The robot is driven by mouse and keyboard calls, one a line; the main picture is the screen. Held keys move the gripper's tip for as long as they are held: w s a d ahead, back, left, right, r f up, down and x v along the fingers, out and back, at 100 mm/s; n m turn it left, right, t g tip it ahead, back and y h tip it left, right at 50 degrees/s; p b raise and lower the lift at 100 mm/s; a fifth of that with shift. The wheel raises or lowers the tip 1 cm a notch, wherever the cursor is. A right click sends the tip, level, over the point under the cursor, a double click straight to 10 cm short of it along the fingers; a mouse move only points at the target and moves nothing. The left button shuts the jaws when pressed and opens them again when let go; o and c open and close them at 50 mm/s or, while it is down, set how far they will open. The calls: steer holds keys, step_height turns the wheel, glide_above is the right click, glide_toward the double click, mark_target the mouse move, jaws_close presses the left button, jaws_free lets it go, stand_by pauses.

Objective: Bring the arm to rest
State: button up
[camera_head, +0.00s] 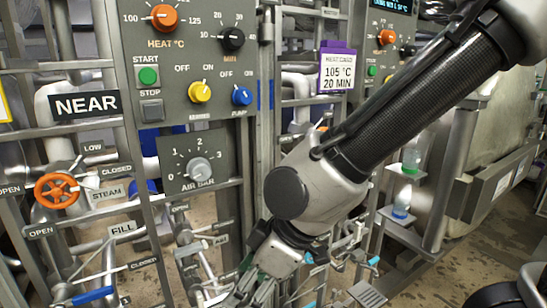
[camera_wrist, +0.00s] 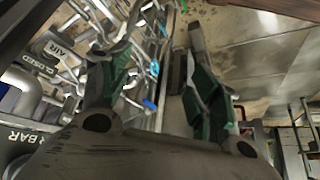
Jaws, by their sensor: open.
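My arm comes in from the upper right in the head view and bends down at a grey joint. My gripper (camera_head: 252,292) is at the bottom middle, below and right of the AIR BAR dial (camera_head: 200,170), and partly cut off by the frame edge. In the wrist view my gripper (camera_wrist: 158,85) shows two spread fingers with green pads. Nothing is between them. Pipes and a blue-tipped lever (camera_wrist: 149,104) lie beyond the fingers; I cannot tell how close they are.
The control panel (camera_head: 215,112) has heat, minute, yellow and blue knobs. An orange STEAM wheel (camera_head: 57,191) and a blue FILL lever (camera_head: 92,296) are at left. A heat card (camera_head: 337,72) hangs mid-frame. Bottles (camera_head: 402,203) stand on shelves at right. Open floor (camera_head: 455,275) shows lower right.

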steer(key=w+d+r+m+t+h, duration=0.1)
steer(key=d+r+m, duration=0.3)
steer(key=d, duration=0.9)
steer(key=w+d+r+m+t+h, duration=0.1)
steer(key=d+r+m+h, duration=0.2)
steer(key=d, duration=1.1)
steer(key=w+d+r+m+t+h, duration=0.1)
steer(key=d+r+m, duration=0.4)
steer(key=d, duration=0.8)
steer(key=m+h, duration=0.1)
steer(key=m, duration=0.2)
steer(key=shift+d+m, duration=0.3)
steer(key=shift+d, duration=0.1)
steer(key=shift+r, duration=0.1)
